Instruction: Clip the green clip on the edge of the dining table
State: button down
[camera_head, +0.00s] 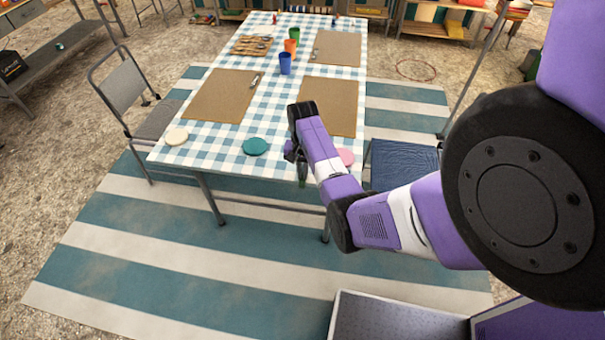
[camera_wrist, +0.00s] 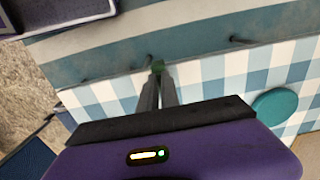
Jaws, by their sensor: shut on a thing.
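The dining table (camera_head: 225,152) has a blue-and-white checked cloth, and its near edge also shows in the wrist view (camera_wrist: 215,75). My gripper (camera_head: 302,160) is at this near edge, between the teal round coaster (camera_head: 255,146) and the pink one (camera_head: 346,157). In the wrist view my gripper (camera_wrist: 158,78) has its fingers close together, shut on the small green clip (camera_wrist: 158,66). The clip lines up with the table edge in that view. My fingers mostly hide it, and I cannot tell whether it touches the edge.
Brown placemats (camera_head: 222,96), cups (camera_head: 285,64) and a cream coaster (camera_head: 176,136) are on the table. A grey chair (camera_head: 125,85) stands at the left, and a dark blue seat (camera_head: 403,163) is at the right. The striped rug (camera_head: 160,255) before the table is mostly clear.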

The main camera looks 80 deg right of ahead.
dwell(0.3)
jog(key=c, duration=1.5)
grip_release()
jog(key=shift+r, duration=3.9)
